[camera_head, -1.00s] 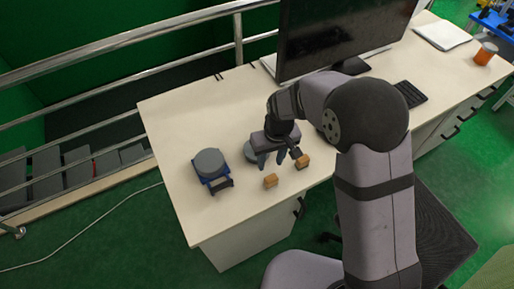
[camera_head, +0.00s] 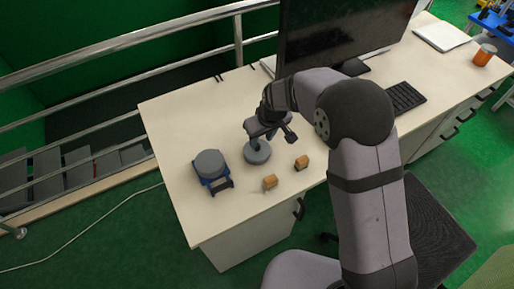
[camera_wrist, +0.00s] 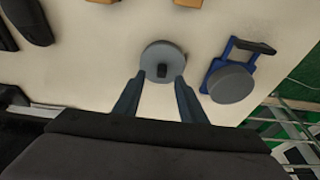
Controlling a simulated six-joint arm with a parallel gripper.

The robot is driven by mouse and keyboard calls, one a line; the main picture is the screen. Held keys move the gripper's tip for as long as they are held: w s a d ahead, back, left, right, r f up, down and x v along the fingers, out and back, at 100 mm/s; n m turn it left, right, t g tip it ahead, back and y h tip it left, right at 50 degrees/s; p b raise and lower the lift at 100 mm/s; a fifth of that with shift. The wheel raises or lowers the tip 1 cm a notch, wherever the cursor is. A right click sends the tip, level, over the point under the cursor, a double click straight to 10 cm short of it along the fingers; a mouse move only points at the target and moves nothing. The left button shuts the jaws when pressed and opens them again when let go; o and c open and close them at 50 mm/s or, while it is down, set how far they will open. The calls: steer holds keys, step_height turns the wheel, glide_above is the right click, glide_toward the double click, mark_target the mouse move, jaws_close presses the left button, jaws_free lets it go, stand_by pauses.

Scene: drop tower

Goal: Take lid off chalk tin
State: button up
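A round grey tin (camera_head: 258,153) stands on the desk, partly hidden by my gripper in the head view. In the wrist view its round grey lid (camera_wrist: 153,57) shows from above, with a small dark knob (camera_wrist: 162,71) on it. My gripper (camera_wrist: 159,82) is open and empty. Its two fingers point at the near part of the lid, one to each side of the knob. In the head view my gripper (camera_head: 256,138) is just above the tin; I cannot tell whether it touches it.
A grey cylinder (camera_head: 209,163) sits on a blue holder (camera_head: 215,183) to the left. Two small wooden blocks (camera_head: 270,182) (camera_head: 302,162) lie toward the front edge. A monitor (camera_head: 335,38) and keyboard (camera_head: 406,96) are behind and right. The desk's back left is clear.

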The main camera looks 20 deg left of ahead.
mark_target(258, 146)
steer(key=p+x, duration=0.1)
steer(key=x, duration=0.2)
steer(key=shift+a+p, duration=0.35)
steer(key=shift+x, duration=0.95)
steer(key=shift+w, duration=0.1)
jaws_close()
